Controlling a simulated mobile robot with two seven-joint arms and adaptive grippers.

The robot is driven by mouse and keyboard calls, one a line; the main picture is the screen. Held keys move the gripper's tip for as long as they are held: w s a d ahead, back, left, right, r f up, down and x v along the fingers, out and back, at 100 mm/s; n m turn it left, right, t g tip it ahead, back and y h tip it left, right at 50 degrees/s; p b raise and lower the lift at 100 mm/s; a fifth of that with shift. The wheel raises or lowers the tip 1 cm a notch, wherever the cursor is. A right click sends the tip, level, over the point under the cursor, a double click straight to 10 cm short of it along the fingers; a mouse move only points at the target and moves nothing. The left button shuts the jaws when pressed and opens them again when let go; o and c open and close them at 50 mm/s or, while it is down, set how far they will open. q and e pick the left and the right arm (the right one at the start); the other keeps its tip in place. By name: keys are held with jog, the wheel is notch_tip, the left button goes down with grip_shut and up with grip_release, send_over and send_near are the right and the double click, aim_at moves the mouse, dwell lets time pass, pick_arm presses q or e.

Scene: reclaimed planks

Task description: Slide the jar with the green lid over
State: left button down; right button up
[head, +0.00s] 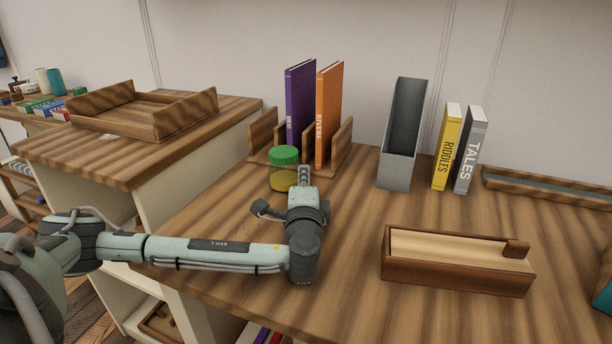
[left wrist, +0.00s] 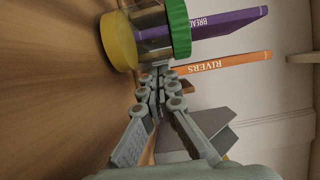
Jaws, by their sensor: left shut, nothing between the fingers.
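My right gripper is not in view.
Behind the jar, a wooden rack (head: 342,146) holds a purple book (head: 299,100) and an orange book (head: 328,115). A grey file holder (head: 402,135), yellow book (head: 447,148) and grey book (head: 469,152) stand to the right. A wooden box (head: 455,277) lies front right. The desk's left edge is near the jar.

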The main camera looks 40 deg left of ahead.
aim_at(283, 175)
pick_arm(q)
jog(key=a, duration=0.1)
jog(key=s+a, duration=0.1)
jog(key=a, duration=0.2)
jog(key=shift+s, duration=0.3)
jog(key=shift+s+a, duration=0.15)
jog(key=shift+a, duration=0.1)
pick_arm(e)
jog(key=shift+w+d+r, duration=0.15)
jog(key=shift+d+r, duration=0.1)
